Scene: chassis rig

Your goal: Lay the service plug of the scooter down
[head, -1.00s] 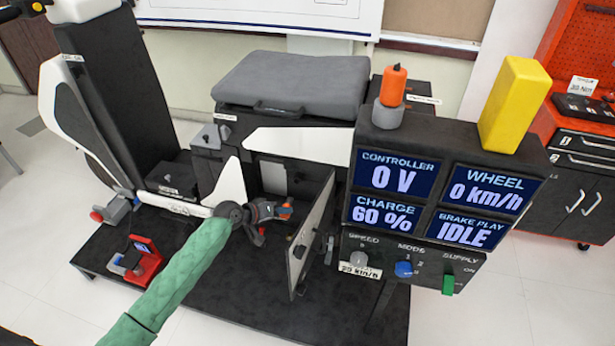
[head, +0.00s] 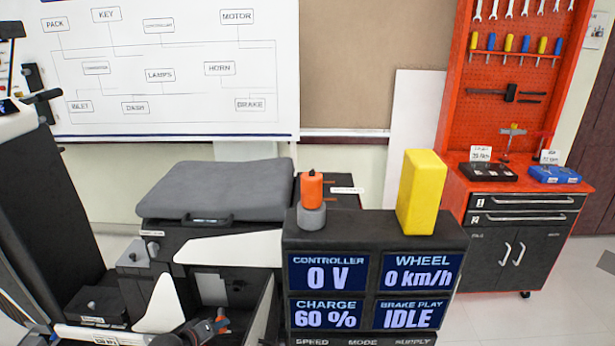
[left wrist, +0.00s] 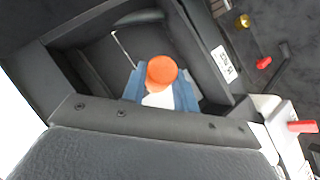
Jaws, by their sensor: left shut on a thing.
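The scooter's grey seat (head: 215,188) and open side compartment (head: 240,305) are at the lower left of the head view. My left gripper (head: 216,325) is at that compartment, near the bottom edge of the picture. In the left wrist view its blue fingers (left wrist: 160,98) are shut on the service plug (left wrist: 162,72), which shows a round orange end with a white part beside it. The dark compartment (left wrist: 95,60) lies behind the plug. I cannot tell whether the plug touches anything there. My right gripper is in neither view.
A display box (head: 375,265) stands right of the seat, with an orange-topped grey cylinder (head: 312,200) and a yellow block (head: 422,192) on it. A red tool cabinet (head: 520,215) stands at the right. A whiteboard (head: 170,65) hangs behind.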

